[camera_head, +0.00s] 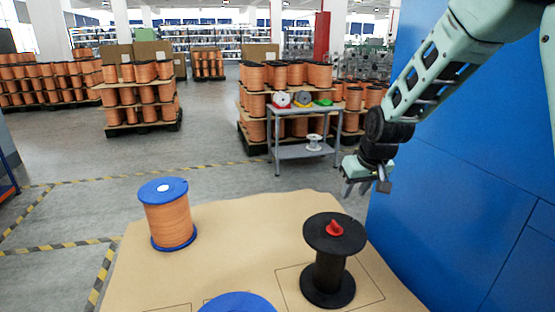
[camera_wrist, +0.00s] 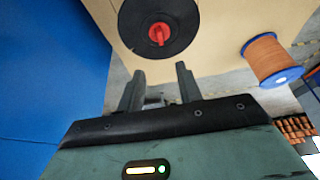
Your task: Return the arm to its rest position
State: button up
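My gripper (camera_head: 366,186) hangs in the air at the right of the head view, beyond the far right edge of the table. Its fingers (camera_wrist: 158,88) are apart and empty in the wrist view. A black spool (camera_head: 328,262) with a red knob (camera_head: 335,228) on top stands upright on the tan table, inside a drawn rectangle. It also shows in the wrist view (camera_wrist: 183,36), past the fingertips and not touched by them. A spool of copper wire with blue flanges (camera_head: 168,215) stands at the table's left; it also shows in the wrist view (camera_wrist: 268,56).
The tan table (camera_head: 245,240) has free room between the spools. Another blue flange (camera_head: 238,303) is cut off at the bottom edge. A blue wall (camera_head: 450,200) stands close on the right of my arm. A grey cart (camera_head: 303,150) and pallets of copper spools (camera_head: 140,95) stand behind.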

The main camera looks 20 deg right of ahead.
jog(key=s+a+r+n+g+y, duration=0.2)
jog(key=s+a+n, duration=0.1)
jog(key=s+a, duration=1)
jog(key=s+a+n+g+h, duration=0.1)
jog(key=s+a+n, duration=0.1)
jog(key=s+a, duration=0.5)
jog(key=s+a+n+g, duration=0.1)
jog(key=s+a+n, duration=0.15)
jog(key=s, duration=0.75)
notch_tip(320, 180, up, 16)
jog(key=s+p, duration=0.1)
jog(key=p, duration=1.4)
jog(key=shift+d+f+p, duration=0.2)
jog(key=shift+d+p, duration=0.05)
jog(key=shift+p, duration=0.1)
